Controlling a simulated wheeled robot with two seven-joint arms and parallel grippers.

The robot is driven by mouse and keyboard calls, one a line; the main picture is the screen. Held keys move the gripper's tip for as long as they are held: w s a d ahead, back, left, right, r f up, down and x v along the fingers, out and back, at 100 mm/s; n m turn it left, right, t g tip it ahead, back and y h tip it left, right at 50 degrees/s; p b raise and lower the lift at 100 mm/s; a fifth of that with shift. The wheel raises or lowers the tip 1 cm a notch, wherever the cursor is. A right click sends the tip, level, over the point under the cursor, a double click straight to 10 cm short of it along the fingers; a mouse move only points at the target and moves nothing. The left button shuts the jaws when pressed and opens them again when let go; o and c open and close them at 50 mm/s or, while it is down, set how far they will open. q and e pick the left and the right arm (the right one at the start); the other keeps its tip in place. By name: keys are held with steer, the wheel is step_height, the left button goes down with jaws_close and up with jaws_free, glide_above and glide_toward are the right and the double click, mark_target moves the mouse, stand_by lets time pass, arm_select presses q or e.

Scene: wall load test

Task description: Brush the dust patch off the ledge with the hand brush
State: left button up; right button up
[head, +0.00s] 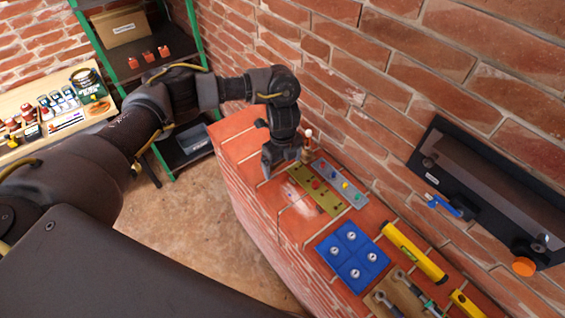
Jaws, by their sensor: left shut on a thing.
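My left gripper (284,160) points down over the far end of the brick ledge (236,140). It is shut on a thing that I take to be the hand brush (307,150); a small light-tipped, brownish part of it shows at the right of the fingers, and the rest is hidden. A pale dust patch (291,192) lies on the ledge just nearer than the gripper, beside the olive strip. I cannot tell whether the brush touches the ledge. My right gripper is not in view.
An olive strip (316,190) and a grey strip (340,183) with coloured knobs lie right of the patch. A blue panel (352,257), a yellow level (414,252) and a wooden board with tools are nearer. A dark wall unit (490,185) hangs at right.

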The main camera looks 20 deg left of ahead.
arm_select(q)
steer(key=shift+f, duration=0.15)
stand_by(0.3)
steer(key=b, duration=0.1)
steer(key=f, duration=0.1)
steer(key=f+b, duration=0.1)
steer(key=shift+s+a+f+h+b, duration=0.2)
steer(key=shift+a+f+h+b, duration=0.1)
steer(key=shift+h, duration=0.1)
steer(key=n+b, duration=0.1)
steer(key=b, duration=0.1)
steer(key=n+h+b, duration=0.1)
steer(key=b, duration=0.1)
steer(key=shift+w+d+f+g+h, duration=0.1)
steer(key=shift+w+d+g+h, duration=0.2)
steer(key=shift+w+d, duration=0.05)
step_height(320, 180, up, 6)
steer(key=d+n+t+h+b, duration=0.1)
steer(key=n+t+h, duration=0.1)
steer(key=n, duration=0.5)
steer(key=shift+w+d+h, duration=0.15)
steer(key=shift+d+h, duration=0.15)
steer(key=shift+d, duration=0.05)
steer(key=shift+w+f, duration=0.1)
